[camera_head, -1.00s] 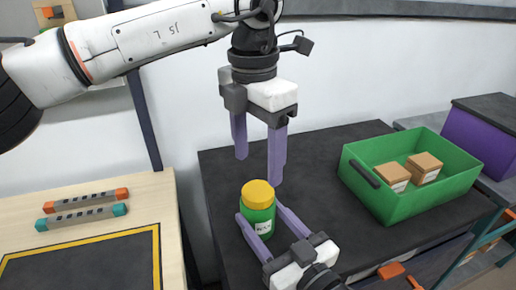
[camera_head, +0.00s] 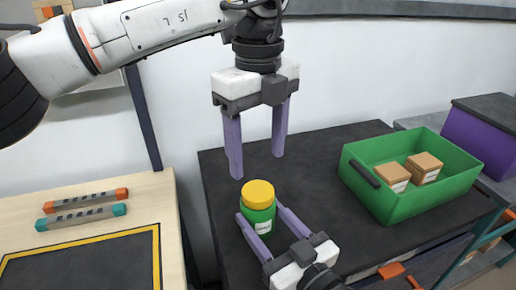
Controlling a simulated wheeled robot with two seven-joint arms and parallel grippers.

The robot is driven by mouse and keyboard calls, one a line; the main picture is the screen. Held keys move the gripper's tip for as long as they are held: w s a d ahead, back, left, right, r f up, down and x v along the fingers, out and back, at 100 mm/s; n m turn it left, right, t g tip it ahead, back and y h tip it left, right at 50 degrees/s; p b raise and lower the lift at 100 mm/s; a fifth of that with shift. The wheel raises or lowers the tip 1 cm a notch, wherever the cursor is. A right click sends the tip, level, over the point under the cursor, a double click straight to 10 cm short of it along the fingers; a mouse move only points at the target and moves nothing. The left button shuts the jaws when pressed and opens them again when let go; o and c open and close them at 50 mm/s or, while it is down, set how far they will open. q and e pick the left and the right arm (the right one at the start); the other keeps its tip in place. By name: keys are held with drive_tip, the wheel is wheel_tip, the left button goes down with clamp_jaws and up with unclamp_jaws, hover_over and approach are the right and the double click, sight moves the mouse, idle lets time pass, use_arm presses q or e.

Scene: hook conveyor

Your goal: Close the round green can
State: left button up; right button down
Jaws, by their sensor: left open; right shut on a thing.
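The round green can (camera_head: 258,216) stands upright on the dark table, with a yellow lid (camera_head: 258,192) on its top. Whether the lid is fully tight cannot be told. My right gripper (camera_head: 256,218) is low at the can, shut on its green body with one finger on each side. My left gripper (camera_head: 257,163) is above and behind the can, pointing down. Its fingers are open and empty, clear of the lid.
A green crate (camera_head: 428,196) holding two cardboard boxes (camera_head: 408,173) stands to the right on the dark table (camera_head: 318,150). A purple box (camera_head: 478,140) is beyond it. A wooden table (camera_head: 140,205) with two grey bars (camera_head: 85,207) is at left.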

sight(258, 191)
use_arm(q)
drive_tip(key=shift+f, duration=4.05)
